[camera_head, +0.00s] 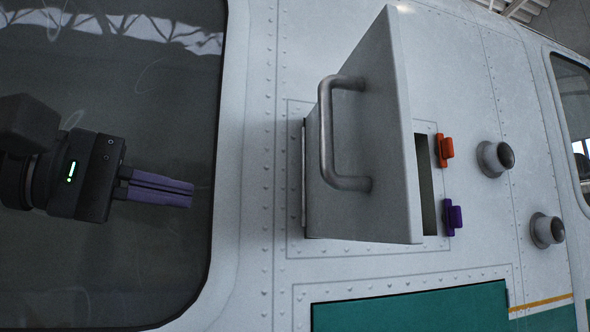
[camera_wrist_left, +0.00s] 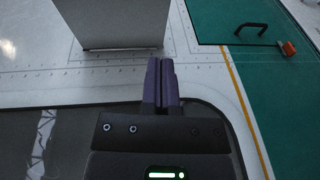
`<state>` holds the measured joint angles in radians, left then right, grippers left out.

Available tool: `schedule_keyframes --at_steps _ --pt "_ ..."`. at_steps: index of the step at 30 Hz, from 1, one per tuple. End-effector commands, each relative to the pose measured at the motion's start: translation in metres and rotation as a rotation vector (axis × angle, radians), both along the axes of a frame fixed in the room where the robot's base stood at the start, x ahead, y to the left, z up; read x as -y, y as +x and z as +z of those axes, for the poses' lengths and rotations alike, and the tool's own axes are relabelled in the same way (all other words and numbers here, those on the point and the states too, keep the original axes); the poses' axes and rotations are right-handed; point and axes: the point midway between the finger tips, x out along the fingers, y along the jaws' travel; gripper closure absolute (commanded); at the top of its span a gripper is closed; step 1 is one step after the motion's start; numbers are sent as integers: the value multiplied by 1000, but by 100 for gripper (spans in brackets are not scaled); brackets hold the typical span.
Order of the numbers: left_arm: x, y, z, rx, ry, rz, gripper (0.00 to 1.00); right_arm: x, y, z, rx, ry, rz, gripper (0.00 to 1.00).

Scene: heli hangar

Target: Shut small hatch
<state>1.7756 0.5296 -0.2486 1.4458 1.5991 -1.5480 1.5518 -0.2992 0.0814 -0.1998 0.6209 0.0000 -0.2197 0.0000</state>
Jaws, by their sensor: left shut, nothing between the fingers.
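The small hatch (camera_head: 390,130) is a grey panel with a bent bar handle (camera_head: 328,135). It stands open, swung out from the white helicopter side, with a dark gap behind its right edge. An orange latch (camera_head: 445,150) and a purple latch (camera_head: 452,217) sit just right of the opening. My left gripper (camera_head: 190,193) has purple fingers, shut and empty, in front of the dark window, left of the hatch and apart from it. In the left wrist view, its fingers (camera_wrist_left: 160,82) point toward the hull, with the hatch (camera_wrist_left: 110,25) ahead and to the left. My right gripper is not in view.
A large dark window (camera_head: 100,260) fills the left side. Two round grey knobs, an upper one (camera_head: 495,158) and a lower one (camera_head: 547,230), stick out at the right. A green panel (camera_head: 410,310) lies below; the left wrist view shows a black handle (camera_wrist_left: 262,28) on green.

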Motion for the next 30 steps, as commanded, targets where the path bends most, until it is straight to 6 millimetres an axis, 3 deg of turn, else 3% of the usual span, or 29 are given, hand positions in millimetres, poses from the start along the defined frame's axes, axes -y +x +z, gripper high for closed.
schedule_keyframes --at_steps 1,3,7,11,24,30 --pt "-6 -25 26 5 -47 -26 100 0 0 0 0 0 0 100" --pt "-10 -52 49 -3 -96 -68 100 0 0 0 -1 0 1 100" --pt "-10 -70 63 -13 -128 -100 100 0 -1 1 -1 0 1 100" --pt "7 -63 64 -13 -126 -102 100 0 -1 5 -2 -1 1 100" --pt "92 -23 64 -12 -126 -101 100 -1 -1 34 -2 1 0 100" --pt "112 -14 63 -10 -127 -99 100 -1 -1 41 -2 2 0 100"
